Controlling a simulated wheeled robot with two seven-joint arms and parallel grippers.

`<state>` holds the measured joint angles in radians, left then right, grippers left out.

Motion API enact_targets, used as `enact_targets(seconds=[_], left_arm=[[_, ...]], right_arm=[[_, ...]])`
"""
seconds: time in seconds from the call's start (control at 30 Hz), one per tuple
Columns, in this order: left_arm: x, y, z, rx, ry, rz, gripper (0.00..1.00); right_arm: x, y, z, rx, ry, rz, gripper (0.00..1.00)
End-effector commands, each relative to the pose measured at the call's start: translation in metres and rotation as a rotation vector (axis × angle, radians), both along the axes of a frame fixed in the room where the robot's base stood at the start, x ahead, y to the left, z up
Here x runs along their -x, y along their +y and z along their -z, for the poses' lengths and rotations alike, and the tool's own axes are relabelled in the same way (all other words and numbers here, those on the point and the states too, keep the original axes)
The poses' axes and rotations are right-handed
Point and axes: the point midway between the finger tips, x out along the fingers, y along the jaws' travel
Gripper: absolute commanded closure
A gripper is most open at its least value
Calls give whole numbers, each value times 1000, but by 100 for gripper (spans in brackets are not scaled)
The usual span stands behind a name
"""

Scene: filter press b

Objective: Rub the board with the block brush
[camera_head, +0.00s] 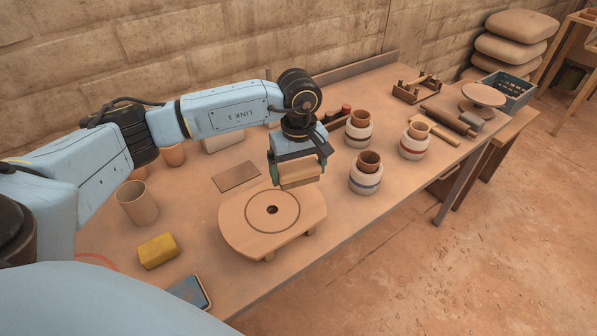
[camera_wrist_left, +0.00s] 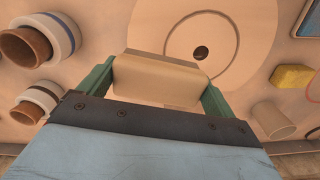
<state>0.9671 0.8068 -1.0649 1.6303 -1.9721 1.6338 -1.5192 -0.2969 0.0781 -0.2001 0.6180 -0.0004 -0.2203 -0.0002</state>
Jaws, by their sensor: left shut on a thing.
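My left gripper (camera_head: 300,177) is shut on the block brush (camera_head: 299,172), a pale wooden block. It holds the brush over the far right edge of the board. The board (camera_head: 240,222) is a pale wooden slab with a ring groove and a dark centre hole, raised on short feet on the table. In the left wrist view the brush (camera_wrist_left: 158,80) lies between the two green fingers, in front of the board (camera_wrist_left: 235,75). I cannot tell whether the brush touches the board. My right gripper is not in view.
The table's front edge is close to the board.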

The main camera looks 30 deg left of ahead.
Motion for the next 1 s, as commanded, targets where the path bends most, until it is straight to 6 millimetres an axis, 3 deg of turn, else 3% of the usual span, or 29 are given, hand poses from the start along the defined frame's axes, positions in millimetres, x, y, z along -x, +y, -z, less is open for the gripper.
enact_targets(seconds=[0.37, 0.7, 1.0], left_arm=[[0, 0, -4, -1, 1, 0, 28], [0, 1, -31, -1, 0, -1, 28], [0, 0, -31, -1, 1, -1, 28]], right_arm=[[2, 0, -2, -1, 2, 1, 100], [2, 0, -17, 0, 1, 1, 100], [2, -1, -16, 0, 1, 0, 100]])
